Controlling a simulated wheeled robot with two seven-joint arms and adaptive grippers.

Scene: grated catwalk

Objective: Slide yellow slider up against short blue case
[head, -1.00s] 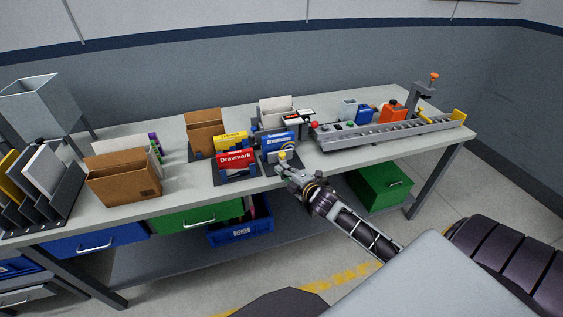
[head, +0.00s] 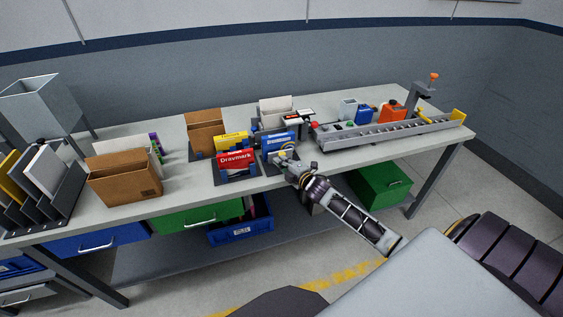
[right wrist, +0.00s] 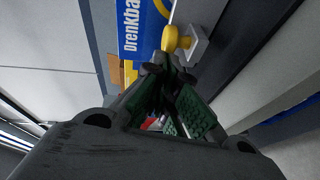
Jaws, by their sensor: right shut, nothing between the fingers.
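The short blue case (head: 276,142) stands upright in a dark holder at the table's front edge. In the right wrist view, the blue case (right wrist: 130,30) shows its printed face at the top. The yellow slider (right wrist: 176,39) shows there as a rounded yellow knob on a pale block, beside the blue case. Whether the slider touches the case I cannot tell. My right gripper (head: 283,162) is shut and empty, its fingertips (right wrist: 165,64) close to the yellow knob; contact is unclear. In the head view the gripper partly hides the slider. My left gripper is not in view.
A red case (head: 236,163) and a yellow case (head: 231,141) stand just left. A grey rail fixture (head: 395,132) lies to the right. Brown boxes (head: 124,177) stand further left. Drawers and a blue bin (head: 240,225) sit below the tabletop.

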